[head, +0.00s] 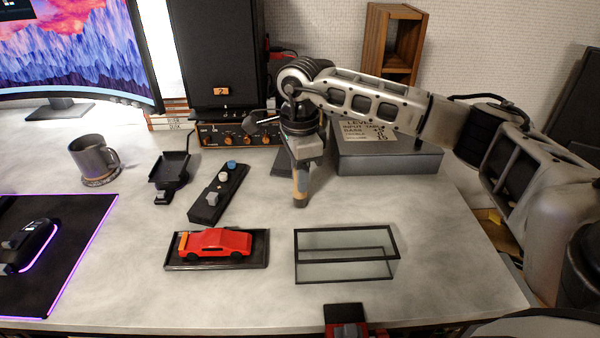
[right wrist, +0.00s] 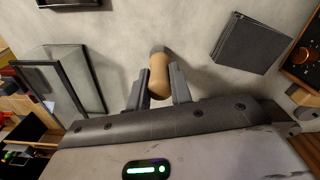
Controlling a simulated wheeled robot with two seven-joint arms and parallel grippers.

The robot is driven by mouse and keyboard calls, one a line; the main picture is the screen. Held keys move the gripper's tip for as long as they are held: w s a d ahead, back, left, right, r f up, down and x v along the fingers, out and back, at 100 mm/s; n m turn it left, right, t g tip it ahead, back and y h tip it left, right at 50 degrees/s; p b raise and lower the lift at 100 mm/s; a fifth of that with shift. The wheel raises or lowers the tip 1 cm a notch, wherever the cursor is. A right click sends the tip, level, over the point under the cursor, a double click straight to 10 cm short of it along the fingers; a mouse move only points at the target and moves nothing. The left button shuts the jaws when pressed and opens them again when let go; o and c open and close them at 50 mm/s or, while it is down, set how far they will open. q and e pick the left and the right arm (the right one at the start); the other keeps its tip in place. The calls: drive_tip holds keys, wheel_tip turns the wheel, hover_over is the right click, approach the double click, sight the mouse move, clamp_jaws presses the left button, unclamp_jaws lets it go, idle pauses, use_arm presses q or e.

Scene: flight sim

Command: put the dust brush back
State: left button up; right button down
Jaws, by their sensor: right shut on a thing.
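The dust brush (head: 300,187) shows as a short tan wooden piece with a grey end, hanging roughly upright below my right gripper (head: 301,168). In the right wrist view the brush (right wrist: 159,74) sits between the two dark fingers of the right gripper (right wrist: 158,86), which is shut on it. The grey end points away from the gripper, over the desk. I cannot tell whether it touches the desk top. Part of the brush is hidden by the gripper. My left gripper is in neither view.
A clear case with black edges (head: 345,268) stands in front of the gripper. A red model car (head: 215,243) sits on a dark base to the left. A dark square pad (right wrist: 252,52) lies near the gripper. A grey box (head: 390,160) is behind right. Bare desk surrounds the brush.

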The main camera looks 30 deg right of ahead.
drive_tip(key=shift+f, duration=0.2)
drive_tip(key=c, duration=1.3)
unclamp_jaws()
drive_tip(key=shift+r, duration=0.1)
drive_tip(key=shift+o, duration=0.2)
drive_tip(key=shift+r, duration=0.5)
wheel_tip(320, 180, up, 11)
drive_tip(key=shift+r+p, duration=0.2)
drive_tip(key=shift+p, duration=0.25)
